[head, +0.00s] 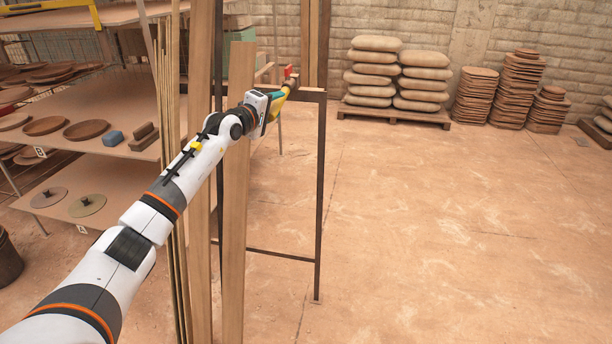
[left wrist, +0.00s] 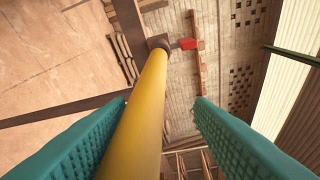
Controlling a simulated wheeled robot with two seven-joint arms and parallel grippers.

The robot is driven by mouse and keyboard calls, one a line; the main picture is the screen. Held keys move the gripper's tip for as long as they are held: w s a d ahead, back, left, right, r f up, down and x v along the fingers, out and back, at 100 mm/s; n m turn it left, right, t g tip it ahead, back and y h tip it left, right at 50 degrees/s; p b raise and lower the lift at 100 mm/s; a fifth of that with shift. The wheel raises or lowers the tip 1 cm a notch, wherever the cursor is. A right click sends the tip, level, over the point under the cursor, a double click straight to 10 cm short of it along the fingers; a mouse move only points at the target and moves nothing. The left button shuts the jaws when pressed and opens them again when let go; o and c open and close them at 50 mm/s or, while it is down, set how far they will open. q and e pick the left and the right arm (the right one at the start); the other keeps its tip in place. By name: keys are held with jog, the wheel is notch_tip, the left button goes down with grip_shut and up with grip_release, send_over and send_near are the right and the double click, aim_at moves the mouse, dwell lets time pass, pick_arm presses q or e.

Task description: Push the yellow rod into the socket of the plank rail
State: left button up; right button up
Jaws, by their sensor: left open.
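The yellow rod (left wrist: 144,110) runs between the two teal fingers of my left gripper (left wrist: 160,100) in the left wrist view. The fingers stand apart, with a clear gap on the right side of the rod. The rod's far end meets a dark round socket (left wrist: 159,42) with a red piece (left wrist: 188,44) beside it. How deep the rod sits in it cannot be told. In the head view my left gripper (head: 273,101) is at the top of the dark plank rail frame (head: 320,180), by the rod (head: 287,90). My right gripper is not in view.
Tall upright planks (head: 236,200) stand close beside my left arm. Shelves with clay discs (head: 86,130) are on the left. Stacked sacks (head: 372,72) on a pallet and piles of tiles (head: 520,85) stand along the brick wall. The floor on the right is clear.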

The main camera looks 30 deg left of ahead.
pick_arm(q)
jog(key=s+d+p, duration=0.3)
jog(key=s+p, duration=0.7)
jog(key=s, duration=0.2)
jog(key=s+d+f+m+g+h+b, duration=0.2)
jog(key=d+f+g+h, duration=0.1)
jog(key=d+f, duration=0.4)
jog(key=s+d+f+m+g+h+b, duration=0.2)
jog(key=d+f+g, duration=0.3)
jog(key=d+f, duration=0.3)
jog(key=shift+d+f+m+h+b, duration=0.35)
jog(key=shift+d+b, duration=0.25)
jog(key=shift+d, duration=0.5)
jog(key=shift+r, duration=0.1)
